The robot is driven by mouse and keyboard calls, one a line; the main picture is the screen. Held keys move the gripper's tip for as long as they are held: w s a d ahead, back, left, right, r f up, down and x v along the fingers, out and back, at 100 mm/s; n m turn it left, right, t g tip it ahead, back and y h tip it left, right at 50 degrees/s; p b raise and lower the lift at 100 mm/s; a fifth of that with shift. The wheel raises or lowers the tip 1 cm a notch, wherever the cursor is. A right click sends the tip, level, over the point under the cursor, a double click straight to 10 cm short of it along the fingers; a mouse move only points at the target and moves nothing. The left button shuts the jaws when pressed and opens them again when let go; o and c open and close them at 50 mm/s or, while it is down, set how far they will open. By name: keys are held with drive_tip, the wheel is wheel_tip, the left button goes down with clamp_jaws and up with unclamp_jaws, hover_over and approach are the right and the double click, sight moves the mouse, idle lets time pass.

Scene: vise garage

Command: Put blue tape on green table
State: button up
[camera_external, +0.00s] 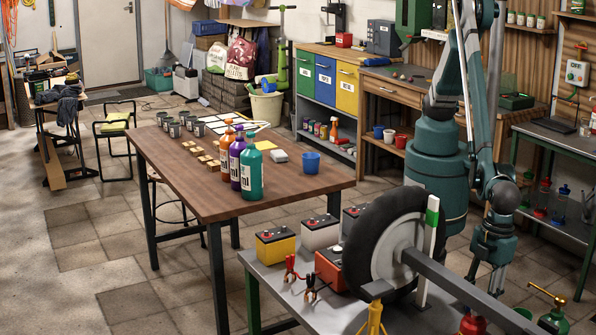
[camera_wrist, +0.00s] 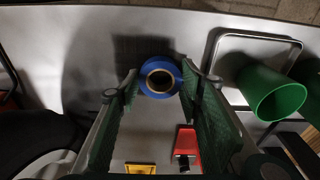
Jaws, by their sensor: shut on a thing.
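The blue tape (camera_wrist: 161,77) is a small roll with a pale core. In the wrist view it sits between the two fingertips of my gripper (camera_wrist: 160,86), which is shut on it, above a light grey surface. In the external view my gripper (camera_external: 490,262) points down behind the grey beam at the lower right; its fingertips and the tape are hidden there. A table with a green frame (camera_external: 548,137) and a grey top stands at the right. The grey front table (camera_external: 268,278) also has a green leg; I cannot tell which is meant.
A green cup (camera_wrist: 272,93) and metal tray (camera_wrist: 230,38) are right of my gripper; a red object (camera_wrist: 186,146) is below. A black tyre (camera_external: 378,240), batteries (camera_external: 276,246) and a long beam (camera_external: 470,293) crowd the front table. A wooden table (camera_external: 190,165) holds bottles.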

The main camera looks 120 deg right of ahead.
drive_tip(key=shift+f, duration=0.2)
drive_tip(key=o, duration=0.8)
drive_tip(key=shift+r, duration=0.2)
wheel_tip(320, 180, up, 12)
drive_tip(key=s+p, duration=0.1)
drive_tip(key=shift+s+p, duration=0.25)
drive_tip(key=shift+p, duration=0.15)
drive_tip(key=shift+f, duration=0.1)
idle(0.3)
